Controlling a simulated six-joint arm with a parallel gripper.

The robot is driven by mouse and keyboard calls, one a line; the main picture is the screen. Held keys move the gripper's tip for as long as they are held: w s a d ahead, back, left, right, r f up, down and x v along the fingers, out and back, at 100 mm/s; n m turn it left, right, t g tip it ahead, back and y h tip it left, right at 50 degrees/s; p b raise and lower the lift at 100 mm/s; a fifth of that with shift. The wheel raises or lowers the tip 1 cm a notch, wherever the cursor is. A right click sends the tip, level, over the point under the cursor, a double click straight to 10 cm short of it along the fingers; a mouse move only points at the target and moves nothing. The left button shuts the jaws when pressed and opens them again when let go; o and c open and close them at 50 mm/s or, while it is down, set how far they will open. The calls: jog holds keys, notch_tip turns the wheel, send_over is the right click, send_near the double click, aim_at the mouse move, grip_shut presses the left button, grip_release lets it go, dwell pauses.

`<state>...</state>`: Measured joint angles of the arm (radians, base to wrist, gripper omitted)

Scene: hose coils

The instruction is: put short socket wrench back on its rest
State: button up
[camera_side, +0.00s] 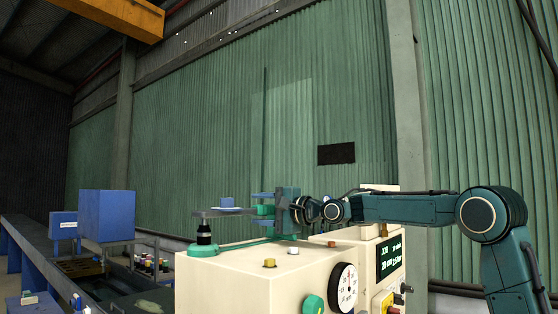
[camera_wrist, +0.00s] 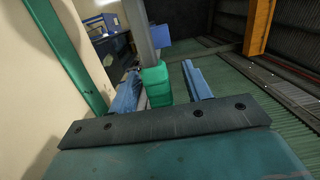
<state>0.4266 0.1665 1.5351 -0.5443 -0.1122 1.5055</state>
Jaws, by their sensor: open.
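The short socket wrench (camera_side: 226,212) lies level above the cream machine top in the side view, with a grey bar, a green grip and a black socket (camera_side: 204,233) pointing down at its left end. The socket's lower end meets or nearly meets a green strip (camera_side: 245,244), which may be the rest; I cannot tell if it is seated. My gripper (camera_side: 264,209) is open, its blue fingers above and below the green grip. In the wrist view the green grip (camera_wrist: 156,86) stands between the open fingers of my gripper (camera_wrist: 163,85), with a gap on the right.
The cream machine (camera_side: 250,280) below carries a dial (camera_side: 343,288), a display (camera_side: 390,257) and small knobs on top. In the wrist view a green strip (camera_wrist: 65,50) runs along the machine at left. A blue box (camera_side: 106,215) stands behind at left. Space above the wrench is clear.

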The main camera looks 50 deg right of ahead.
jog(key=shift+r, duration=0.8)
dwell(0.4)
jog(key=shift+r, duration=0.6)
jog(key=shift+f, duration=1.35)
jog(key=shift+s+d, duration=0.15)
jog(key=shift+s, duration=1.05)
jog(key=shift+s+d, duration=0.2)
jog(key=shift+s, duration=1)
jog(key=shift+s+d, duration=0.15)
jog(key=shift+s, duration=1.05)
dwell(0.3)
jog(key=shift+s+d, duration=0.25)
jog(key=shift+s, duration=2)
jog(key=shift+s+d, duration=0.25)
jog(key=shift+s, duration=2)
jog(key=shift+s+d, duration=0.25)
jog(key=shift+s, duration=2)
